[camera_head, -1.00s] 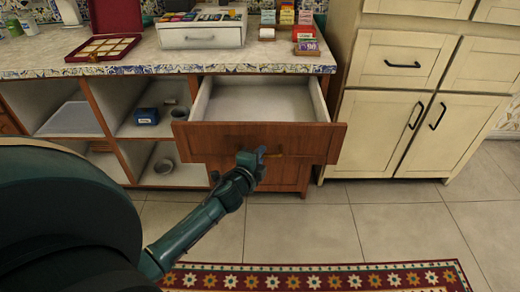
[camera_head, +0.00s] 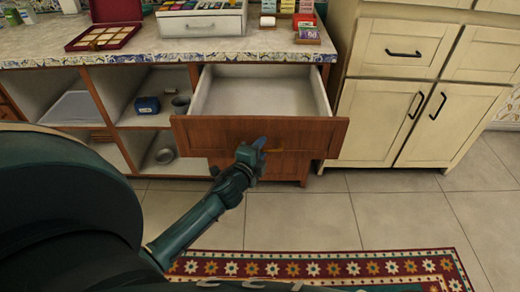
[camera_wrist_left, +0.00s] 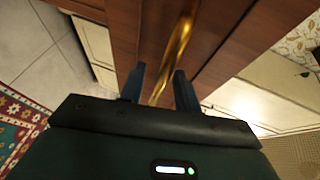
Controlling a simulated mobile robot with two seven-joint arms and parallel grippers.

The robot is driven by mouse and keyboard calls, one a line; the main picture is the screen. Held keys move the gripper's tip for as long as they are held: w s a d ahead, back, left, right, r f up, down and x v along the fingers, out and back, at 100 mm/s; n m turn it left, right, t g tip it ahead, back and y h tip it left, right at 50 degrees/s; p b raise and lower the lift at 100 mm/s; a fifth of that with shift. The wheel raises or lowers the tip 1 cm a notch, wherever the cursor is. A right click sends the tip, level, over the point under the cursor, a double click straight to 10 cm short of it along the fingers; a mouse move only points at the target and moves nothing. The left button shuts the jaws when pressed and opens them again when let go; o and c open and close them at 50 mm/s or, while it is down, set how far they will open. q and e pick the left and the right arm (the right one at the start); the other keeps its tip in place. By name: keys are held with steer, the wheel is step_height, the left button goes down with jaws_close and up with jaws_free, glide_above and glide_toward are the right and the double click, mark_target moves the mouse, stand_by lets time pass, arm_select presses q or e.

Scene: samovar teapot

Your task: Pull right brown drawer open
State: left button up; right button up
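The right brown drawer (camera_head: 262,132) stands pulled out from under the counter, and its pale, empty interior shows in the head view. Its wooden front also shows in the wrist view (camera_wrist_left: 215,65). The gold handle (camera_wrist_left: 175,50) on the front is mostly hidden by my gripper in the head view. My left gripper (camera_head: 258,146) is at the handle, in front of the drawer's middle. In the wrist view its two dark fingers (camera_wrist_left: 160,85) stand apart on either side of the handle, with gaps visible. My right gripper is not in view.
A closed brown front (camera_head: 285,167) is below the drawer. Open shelves (camera_head: 150,110) with a blue box stand left, cream cabinets (camera_head: 400,125) right. A patterned rug (camera_head: 320,266) lies on the tiled floor. The counter (camera_head: 180,48) holds boxes.

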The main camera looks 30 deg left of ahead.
arm_select(q)
steer(key=v, duration=1.3)
steer(key=shift+s, duration=0.1)
